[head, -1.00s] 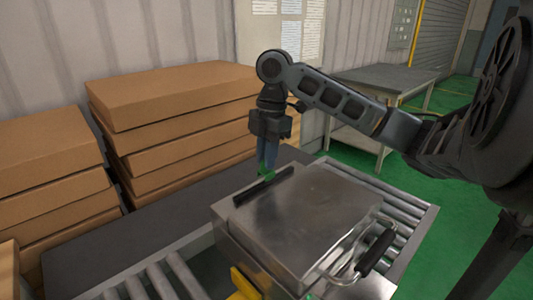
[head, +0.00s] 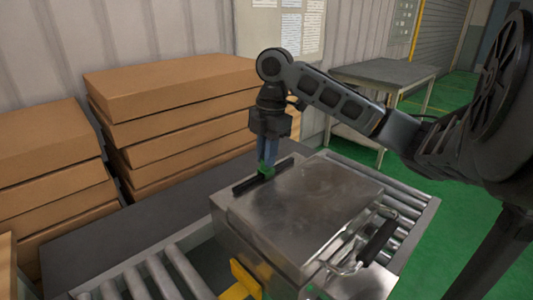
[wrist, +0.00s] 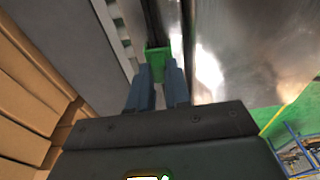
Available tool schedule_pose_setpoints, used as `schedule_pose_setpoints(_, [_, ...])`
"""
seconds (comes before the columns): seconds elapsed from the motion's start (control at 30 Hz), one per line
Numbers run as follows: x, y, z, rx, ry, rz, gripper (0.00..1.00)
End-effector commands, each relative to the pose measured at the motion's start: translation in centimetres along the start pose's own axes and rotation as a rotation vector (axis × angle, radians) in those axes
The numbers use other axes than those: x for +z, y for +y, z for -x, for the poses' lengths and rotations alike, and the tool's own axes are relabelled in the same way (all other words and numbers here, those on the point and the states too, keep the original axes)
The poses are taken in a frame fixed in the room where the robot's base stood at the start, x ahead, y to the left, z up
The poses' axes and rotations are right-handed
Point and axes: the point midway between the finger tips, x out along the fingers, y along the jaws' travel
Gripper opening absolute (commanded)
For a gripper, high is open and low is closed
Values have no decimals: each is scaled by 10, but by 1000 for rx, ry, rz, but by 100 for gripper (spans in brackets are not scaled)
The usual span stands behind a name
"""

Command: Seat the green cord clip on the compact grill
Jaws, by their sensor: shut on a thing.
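The compact grill (head: 310,205) is a steel box with a worn flat lid and a black front handle. A dark upright strip (head: 245,187) runs along its back left edge; it also shows in the wrist view (wrist: 152,20). My gripper (head: 267,160) points down over this strip, its blue-grey fingers shut on the green cord clip (head: 265,173). In the wrist view the clip (wrist: 157,60) sits between the fingertips (wrist: 158,75), in line with the strip's end. The clip appears at the strip, but I cannot tell whether it is pressed fully onto it.
The grill stands on a roller conveyor (head: 160,280). Stacked brown cartons (head: 170,90) stand behind on the left, beside a dark flat surface (head: 80,250). A grey table (head: 385,75) stands at the back right.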

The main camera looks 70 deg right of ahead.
Motion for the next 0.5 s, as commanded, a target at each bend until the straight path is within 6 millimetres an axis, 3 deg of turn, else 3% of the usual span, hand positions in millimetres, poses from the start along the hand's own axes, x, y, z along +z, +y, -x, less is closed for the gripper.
schedule_pose_setpoints(0.27, [0, 0, -1, 0, 0, 0, 0])
schedule_pose_setpoints(0.3, [0, 0, -1, 0, 0, 0, 19])
schedule_pose_setpoints(0.5, [0, 0, -2, 0, 0, 0, 38])
